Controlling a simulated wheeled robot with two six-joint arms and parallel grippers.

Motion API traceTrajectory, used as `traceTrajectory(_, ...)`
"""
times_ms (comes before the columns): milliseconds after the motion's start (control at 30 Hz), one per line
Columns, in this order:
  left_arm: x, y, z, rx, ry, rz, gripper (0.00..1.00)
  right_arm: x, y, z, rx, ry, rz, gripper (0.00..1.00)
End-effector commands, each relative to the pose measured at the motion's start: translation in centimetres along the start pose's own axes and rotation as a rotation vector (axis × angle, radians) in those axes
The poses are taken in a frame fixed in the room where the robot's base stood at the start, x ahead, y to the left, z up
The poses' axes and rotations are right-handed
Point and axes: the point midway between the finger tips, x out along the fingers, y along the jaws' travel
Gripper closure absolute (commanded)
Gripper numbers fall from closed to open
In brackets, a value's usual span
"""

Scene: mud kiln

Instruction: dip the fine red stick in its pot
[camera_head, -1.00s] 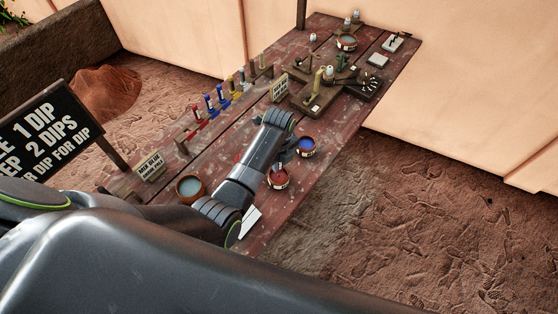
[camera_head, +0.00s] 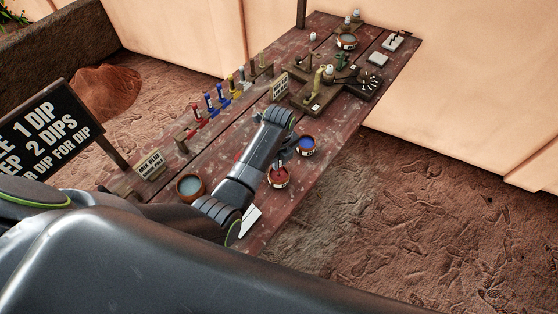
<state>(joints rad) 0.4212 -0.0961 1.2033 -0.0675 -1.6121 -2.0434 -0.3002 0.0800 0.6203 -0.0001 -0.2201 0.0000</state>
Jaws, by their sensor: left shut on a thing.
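The red pot (camera_head: 279,179) stands near the front edge of the long wooden table. My left gripper (camera_head: 283,161) is at the far side of this pot, above or against its rim. My own forearm partly covers the gripper. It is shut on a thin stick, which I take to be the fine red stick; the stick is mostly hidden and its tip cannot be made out. I cannot tell whether the tip is in the red paint. My right gripper is not in view.
A blue pot (camera_head: 305,145) stands close beyond the red one. A water-coloured bowl (camera_head: 189,186) is at the left. A rack (camera_head: 192,128) with several coloured sticks runs along the back edge. Small signs (camera_head: 150,164) stand on the table (camera_head: 225,152). More tools fill the far end.

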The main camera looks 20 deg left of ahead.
Motion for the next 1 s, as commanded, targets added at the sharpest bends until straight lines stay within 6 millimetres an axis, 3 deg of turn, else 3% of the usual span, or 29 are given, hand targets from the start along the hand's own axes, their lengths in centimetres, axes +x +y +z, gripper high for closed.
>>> traceTrajectory(800,-5.8,-0.1,0.0,0.0,-0.001,-0.002,1.0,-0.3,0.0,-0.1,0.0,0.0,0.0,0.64)
traceTrajectory(1000,-6.5,0.0,0.0,0.0,0.0,-0.001,1.0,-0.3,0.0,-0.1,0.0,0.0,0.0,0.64)
